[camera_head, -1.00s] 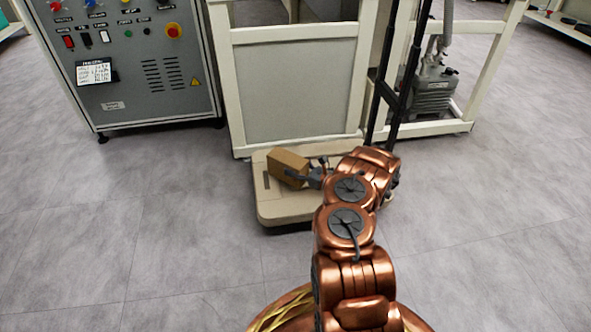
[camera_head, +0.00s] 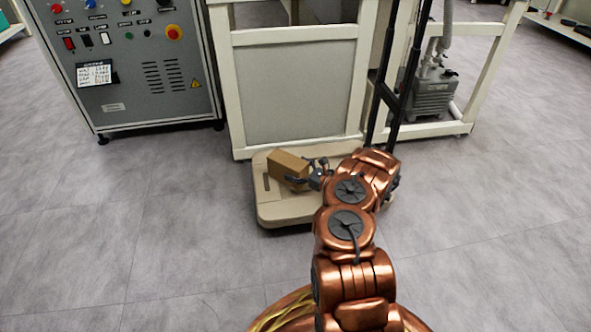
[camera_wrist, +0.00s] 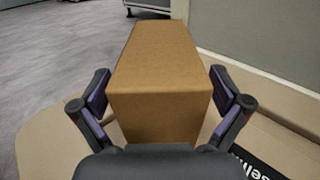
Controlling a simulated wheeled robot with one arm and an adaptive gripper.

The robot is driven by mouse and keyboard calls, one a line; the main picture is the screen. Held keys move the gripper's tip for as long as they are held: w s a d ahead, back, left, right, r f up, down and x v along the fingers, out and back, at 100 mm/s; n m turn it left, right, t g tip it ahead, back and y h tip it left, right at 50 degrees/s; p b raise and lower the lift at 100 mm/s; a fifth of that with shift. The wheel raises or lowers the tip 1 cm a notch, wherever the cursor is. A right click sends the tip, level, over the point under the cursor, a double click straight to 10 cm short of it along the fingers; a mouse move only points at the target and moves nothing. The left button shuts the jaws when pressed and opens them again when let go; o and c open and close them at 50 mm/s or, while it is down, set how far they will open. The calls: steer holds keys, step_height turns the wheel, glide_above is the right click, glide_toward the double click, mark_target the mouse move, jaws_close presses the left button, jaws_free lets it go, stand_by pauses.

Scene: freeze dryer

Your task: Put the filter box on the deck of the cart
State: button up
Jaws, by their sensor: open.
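The brown cardboard filter box (camera_head: 287,169) rests on the beige deck of the cart (camera_head: 285,211), turned at an angle, toward the deck's left side. In the wrist view the box (camera_wrist: 160,85) stands between the two dark fingers, its near end facing my palm. My gripper (camera_head: 305,171) is open at the box's right end, with a finger on either side. In the wrist view the purple-padded fingers (camera_wrist: 161,92) show gaps to the box on both sides. The box's underside is hidden, but it appears to sit flat on the deck.
The cart's dark upright handle (camera_head: 391,95) rises at the deck's back right. A white-framed cabinet (camera_head: 293,90) stands right behind the deck. A grey control panel (camera_head: 125,60) is at left and a pump (camera_head: 431,92) at back right. The floor around is clear.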

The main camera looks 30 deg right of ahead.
steer(key=p+v, duration=0.4)
steer(key=v, duration=0.7)
steer(key=shift+s+d, duration=0.15)
steer(key=shift+s, duration=0.1)
steer(key=w+a+r+n+g+y, duration=0.2)
steer(key=w+a+r+n+y, duration=0.15)
steer(key=a+r, duration=0.55)
steer(key=w+a+r+n+g+y, duration=0.35)
steer(key=a+r, duration=0.25)
steer(key=a, duration=0.4)
steer(key=s+a+r+n+g+y, duration=0.2)
steer(key=s+a+r+n+g, duration=0.3)
steer(key=a, duration=0.4)
steer(key=s+a+r+n+g+y, duration=0.1)
steer(key=s+a+r+n+g, duration=0.1)
steer(key=a+r+n+g, duration=0.35)
steer(key=s+a+r+n+g+h, duration=0.2)
steer(key=s+a+r+n+h, duration=0.15)
steer(key=s+a, duration=0.4)
steer(key=s+a+r+n+g+h, duration=0.2)
steer(key=s+a+n+g+h, duration=0.15)
steer(key=s, duration=0.75)
steer(key=s+d+n+t+h, duration=0.2)
steer(key=s+d+n+h, duration=0.5)
steer(key=s, duration=0.9)
steer(key=d+h, duration=0.2)
steer(key=d, duration=0.2)
steer(key=shift+s+h, duration=0.25)
steer(key=shift+h, duration=0.15)
steer(key=shift+r, duration=0.1)
